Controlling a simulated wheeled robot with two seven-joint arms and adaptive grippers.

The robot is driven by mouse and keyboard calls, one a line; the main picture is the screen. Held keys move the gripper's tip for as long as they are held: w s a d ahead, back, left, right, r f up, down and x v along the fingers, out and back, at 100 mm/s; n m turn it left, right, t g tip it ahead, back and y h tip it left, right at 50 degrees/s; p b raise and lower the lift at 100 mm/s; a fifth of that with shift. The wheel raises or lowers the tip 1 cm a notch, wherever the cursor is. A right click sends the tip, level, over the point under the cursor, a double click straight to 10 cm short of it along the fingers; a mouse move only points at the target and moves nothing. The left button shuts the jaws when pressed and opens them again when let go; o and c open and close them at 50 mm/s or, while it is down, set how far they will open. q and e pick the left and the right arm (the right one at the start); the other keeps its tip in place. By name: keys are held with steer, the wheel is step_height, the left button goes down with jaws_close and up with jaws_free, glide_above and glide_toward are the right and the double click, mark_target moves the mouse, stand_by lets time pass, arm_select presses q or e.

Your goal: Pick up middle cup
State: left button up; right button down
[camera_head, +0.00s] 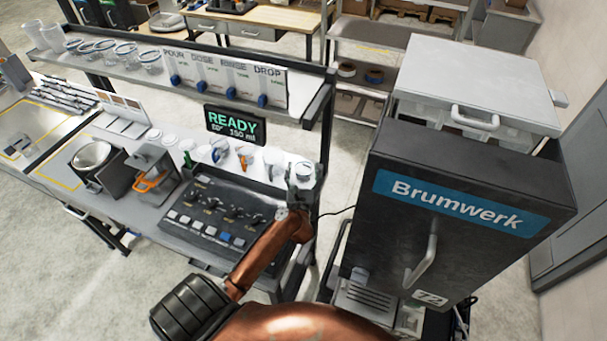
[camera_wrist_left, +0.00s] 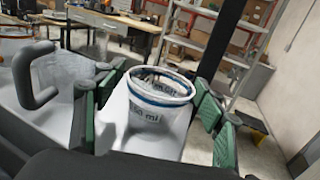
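A clear cup with a blue rim band and dark "ml" lettering stands upright between the fingers of my left gripper (camera_head: 302,182) in the left wrist view, where the cup (camera_wrist_left: 158,98) is near the middle. The cup also shows at the right end of the counter row in the head view (camera_head: 304,169). My left gripper (camera_wrist_left: 155,115) is open, with green-padded fingers on both sides of the cup and gaps visible. Other small cups stand to its left, including a pale cup (camera_head: 273,160) and an orange-marked cup (camera_head: 246,154). My right gripper is not in view.
A control panel (camera_head: 215,215) lies in front of the cup row. A READY display (camera_head: 234,123) stands behind it. The shelf (camera_head: 205,90) carries dispensers above. A dark Brumwerk machine (camera_head: 460,215) stands close on the right. A grey handle (camera_wrist_left: 35,75) is left of the gripper.

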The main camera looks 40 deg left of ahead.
arm_select(q)
steer(key=c, duration=0.7)
steer(key=shift+c, duration=0.2)
